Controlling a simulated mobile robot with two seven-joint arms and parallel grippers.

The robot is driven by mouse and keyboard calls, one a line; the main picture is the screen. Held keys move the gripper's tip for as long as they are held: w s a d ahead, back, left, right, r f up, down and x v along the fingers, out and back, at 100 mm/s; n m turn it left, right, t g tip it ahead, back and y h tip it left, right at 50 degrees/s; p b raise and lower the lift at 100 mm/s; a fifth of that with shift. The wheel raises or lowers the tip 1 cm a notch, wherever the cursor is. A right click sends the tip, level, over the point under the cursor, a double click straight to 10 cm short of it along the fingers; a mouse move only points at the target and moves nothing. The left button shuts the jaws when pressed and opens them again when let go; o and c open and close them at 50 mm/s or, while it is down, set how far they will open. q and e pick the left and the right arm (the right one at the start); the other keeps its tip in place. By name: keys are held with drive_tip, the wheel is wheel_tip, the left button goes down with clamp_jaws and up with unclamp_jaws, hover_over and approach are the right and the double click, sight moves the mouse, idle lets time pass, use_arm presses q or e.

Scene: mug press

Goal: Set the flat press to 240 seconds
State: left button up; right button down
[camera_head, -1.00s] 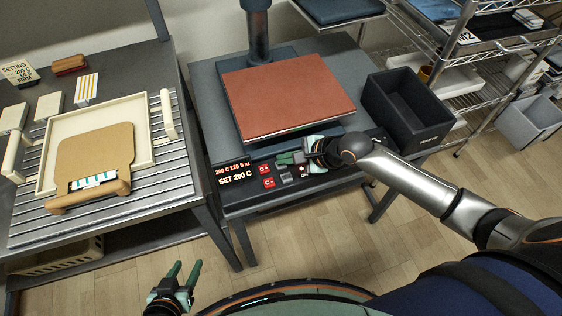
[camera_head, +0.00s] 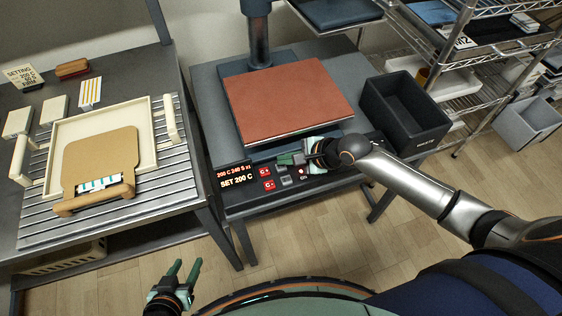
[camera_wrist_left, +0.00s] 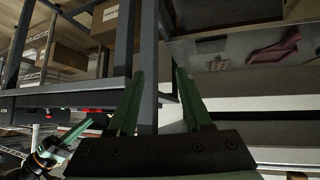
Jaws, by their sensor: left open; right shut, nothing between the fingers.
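The flat press has a red-brown upper plate (camera_head: 288,98) on a dark stand. Its control panel is at the front edge, with a display (camera_head: 236,178) whose small top line appears to read 200 C 240 S and whose larger line reads SET 200 C. Red C buttons (camera_head: 266,178) and grey buttons (camera_head: 286,181) sit right of the display. My right gripper (camera_head: 286,159) is shut and empty, its fingertips over the panel's upper grey button area; contact cannot be told. My left gripper (camera_head: 184,267) is open and empty, low over the floor, away from the press.
A black bin (camera_head: 405,112) stands right of the press. The left table holds a cream tray (camera_head: 100,125) with a tan board (camera_head: 103,152), and a setting card (camera_head: 20,74). A wire shelf (camera_head: 470,60) is at the right. Floor between the tables and me is clear.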

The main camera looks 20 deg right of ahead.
sight(286, 168)
use_arm(q)
drive_tip(key=shift+w+a+r, duration=0.1)
drive_tip(key=shift+a+r, duration=0.05)
drive_tip(key=shift+r, duration=0.05)
use_arm(e)
drive_tip(key=shift+r, duration=0.15)
drive_tip(key=shift+r+p, duration=0.7)
drive_tip(key=shift+p, duration=0.15)
drive_tip(key=shift+r+p, duration=0.3)
drive_tip(key=shift+p, duration=0.1)
wheel_tip(286, 168, up, 3)
drive_tip(key=p, duration=0.4)
drive_tip(key=shift+r, duration=0.1)
use_arm(q)
drive_tip(key=r, duration=0.1)
drive_tip(key=a+r, duration=0.1)
drive_tip(key=r, duration=0.1)
drive_tip(key=s+r, duration=0.1)
drive_tip(key=r, duration=0.1)
drive_tip(key=shift+a+r, duration=0.15)
drive_tip(key=shift+a, duration=0.05)
